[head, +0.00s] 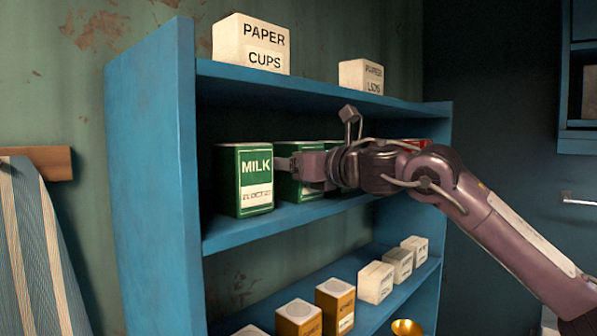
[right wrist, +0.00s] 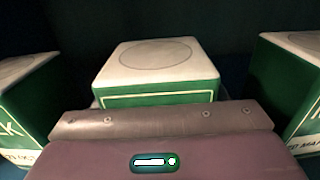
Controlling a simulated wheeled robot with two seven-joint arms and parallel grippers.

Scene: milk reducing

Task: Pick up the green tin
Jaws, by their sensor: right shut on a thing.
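Several green tins stand in a row on the middle shelf. The leftmost green tin (head: 243,180), lettered MILK, stands upright and apart from my gripper. My right gripper (head: 293,166) reaches in from the right and is shut on the second green tin (head: 298,190), which is partly hidden behind it in the head view. In the right wrist view this tin's pale top (right wrist: 152,58) shows upright just beyond the gripper (right wrist: 160,122), with a green tin on either side. The tin appears to be at shelf level; I cannot tell whether it touches the shelf. My left gripper is out of view.
The blue shelf (head: 155,160) has a side wall at left and a board above the tins. Paper cups (head: 251,45) and lids (head: 361,76) boxes stand on top. Brown boxes (head: 335,304) and pale boxes (head: 376,282) stand below.

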